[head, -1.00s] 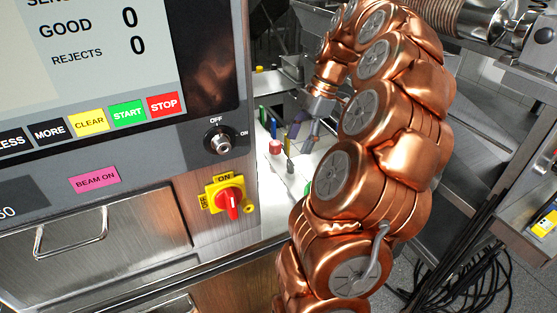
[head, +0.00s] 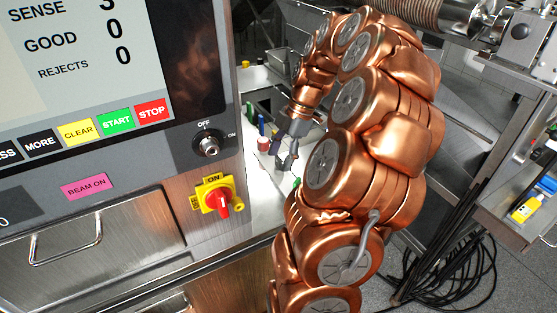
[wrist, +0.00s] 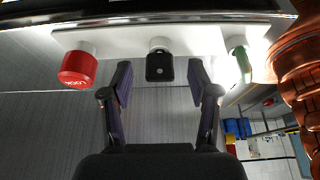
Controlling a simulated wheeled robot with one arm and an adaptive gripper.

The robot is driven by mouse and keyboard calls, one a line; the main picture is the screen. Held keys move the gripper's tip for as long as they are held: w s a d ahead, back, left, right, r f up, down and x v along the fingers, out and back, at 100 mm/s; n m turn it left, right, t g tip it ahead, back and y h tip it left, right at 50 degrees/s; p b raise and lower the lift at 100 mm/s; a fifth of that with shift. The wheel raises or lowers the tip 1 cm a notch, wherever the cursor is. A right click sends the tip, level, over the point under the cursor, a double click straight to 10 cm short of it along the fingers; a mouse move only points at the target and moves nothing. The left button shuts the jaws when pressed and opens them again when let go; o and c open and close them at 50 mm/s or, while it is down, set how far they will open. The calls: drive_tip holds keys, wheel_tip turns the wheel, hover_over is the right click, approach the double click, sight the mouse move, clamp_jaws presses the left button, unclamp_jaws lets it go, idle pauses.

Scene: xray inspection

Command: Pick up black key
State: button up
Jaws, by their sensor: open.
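In the wrist view the black key (wrist: 160,66) sticks out from the middle of a white strip (wrist: 130,40), with a pale round piece at its base. My gripper (wrist: 158,80) is open, its two dark fingers apart on the left and right of the key, not touching it. In the head view my gripper (head: 286,160) is low over the bright work surface, to the right of the control panel. I cannot make out the black key there; my gripper seems to cover it.
A red cap-like piece (wrist: 77,70) is left of the key on the strip, and a green piece (wrist: 240,62) is to its right. In the head view the red piece (head: 263,144) is close to my gripper. The control panel (head: 150,160) stands close on the left.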

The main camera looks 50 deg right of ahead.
sight(279, 158)
drive_tip(key=shift+x, duration=0.95)
drive_tip(key=c, duration=1)
drive_tip(key=shift+o, duration=0.2)
drive_tip(key=shift+r+b, duration=1.2)
drive_tip(key=shift+r, duration=3.85)
drive_tip(key=shift+o, duration=1.4)
clamp_jaws()
